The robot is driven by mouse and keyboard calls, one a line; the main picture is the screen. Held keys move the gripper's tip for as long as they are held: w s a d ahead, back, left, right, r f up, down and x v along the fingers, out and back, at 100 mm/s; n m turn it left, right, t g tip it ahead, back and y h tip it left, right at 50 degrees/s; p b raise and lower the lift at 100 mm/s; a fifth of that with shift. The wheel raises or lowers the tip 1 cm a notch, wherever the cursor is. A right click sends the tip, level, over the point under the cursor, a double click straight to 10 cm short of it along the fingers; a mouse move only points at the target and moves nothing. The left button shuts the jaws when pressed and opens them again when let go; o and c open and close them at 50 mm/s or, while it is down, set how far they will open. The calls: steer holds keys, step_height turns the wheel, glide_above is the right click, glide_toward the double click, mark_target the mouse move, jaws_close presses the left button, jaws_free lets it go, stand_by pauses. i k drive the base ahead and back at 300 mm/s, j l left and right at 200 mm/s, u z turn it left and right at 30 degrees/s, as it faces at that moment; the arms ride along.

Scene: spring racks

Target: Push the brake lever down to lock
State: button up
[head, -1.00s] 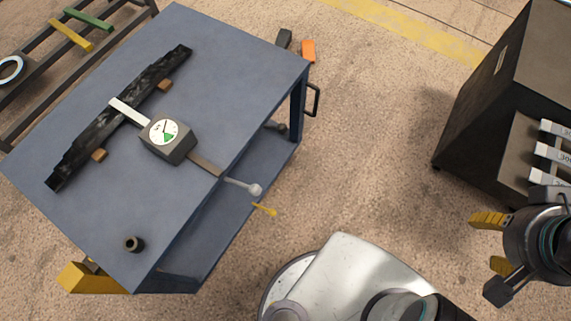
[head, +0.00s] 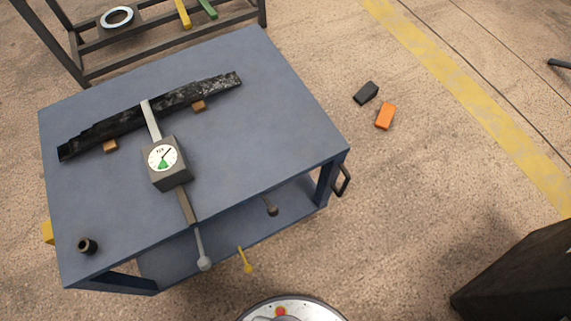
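A blue cart (head: 285,125) stands left of the middle in the head view. A short yellow lever (head: 244,260) with a small knob sticks out low at the cart's near side; it looks like the brake lever, though no label shows. A grey rod with a ball end (head: 204,262) sticks out left of it, from the dial device (head: 168,178) on the cart top. Its ball is close to the yellow lever in the picture but apart from it. My gripper is not in view, and nothing is seen touching the yellow lever.
A dark leaf spring (head: 135,117) lies on wooden blocks on the cart. A rack (head: 76,48) stands behind. A black block (head: 366,92) and an orange block (head: 385,116) lie on the floor. A dark cabinet (head: 525,280) is at lower right; the floor between is clear.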

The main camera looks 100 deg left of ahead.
mark_target(248, 269)
steer(key=j+z, duration=0.15)
steer(key=z, duration=0.35)
steer(key=i+j+z, duration=0.1)
steer(key=z, duration=0.4)
steer(key=j+z, duration=0.25)
steer(key=z, duration=0.25)
steer(key=j+z, duration=0.15)
steer(key=z, duration=0.4)
steer(key=k+j+z, duration=0.1)
steer(key=z, duration=0.4)
steer(key=k+j+z, duration=0.1)
steer(key=z, duration=0.4)
steer(key=k+j+z, duration=0.1)
steer(key=z, duration=0.4)
steer(key=k+j+z, duration=0.1)
steer(key=z, duration=0.4)
